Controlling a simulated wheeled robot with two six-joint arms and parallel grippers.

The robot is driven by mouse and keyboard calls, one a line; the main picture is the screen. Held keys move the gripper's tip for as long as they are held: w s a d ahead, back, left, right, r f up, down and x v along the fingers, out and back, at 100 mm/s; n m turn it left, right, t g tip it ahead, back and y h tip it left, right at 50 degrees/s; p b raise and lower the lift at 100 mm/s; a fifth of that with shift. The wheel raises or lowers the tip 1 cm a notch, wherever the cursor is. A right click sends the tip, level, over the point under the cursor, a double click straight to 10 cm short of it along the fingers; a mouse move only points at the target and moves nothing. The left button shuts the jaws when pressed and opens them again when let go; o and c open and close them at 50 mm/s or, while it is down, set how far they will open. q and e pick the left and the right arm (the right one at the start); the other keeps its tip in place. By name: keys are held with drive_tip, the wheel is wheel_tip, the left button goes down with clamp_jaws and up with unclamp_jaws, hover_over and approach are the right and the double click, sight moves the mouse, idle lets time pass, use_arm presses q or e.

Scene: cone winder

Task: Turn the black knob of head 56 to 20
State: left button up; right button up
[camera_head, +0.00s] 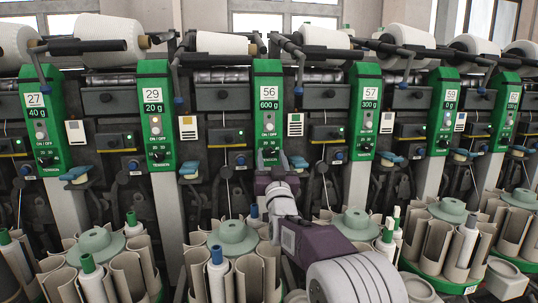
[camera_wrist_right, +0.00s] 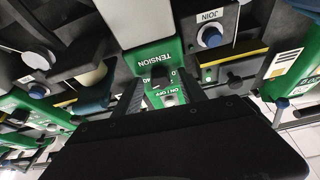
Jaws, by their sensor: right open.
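The green panel of head 56 (camera_head: 268,105) stands near the middle of the head view, with a 600 g label and an ON / OFF button. My right gripper (camera_head: 271,160) is in front of the panel's lower part and covers its black knob there. In the right wrist view the panel is upside down, with the TENSION label (camera_wrist_right: 154,58) above the black knob (camera_wrist_right: 157,84). The open fingers (camera_wrist_right: 160,88) stand on either side of the knob, apart from each other. Whether they touch it, and its exact setting, I cannot tell. My left gripper is not in view.
Similar green panels stand on both sides, such as head 29 (camera_head: 155,110) and head 57 (camera_head: 365,110). Yarn cones (camera_head: 220,43) lie along the top. Below, round bobbin magazines (camera_head: 232,236) sit under my right arm. A blue JOIN button (camera_wrist_right: 211,37) is beside the panel.

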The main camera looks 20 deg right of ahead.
drive_tip(key=shift+s, duration=0.1)
clamp_jaws()
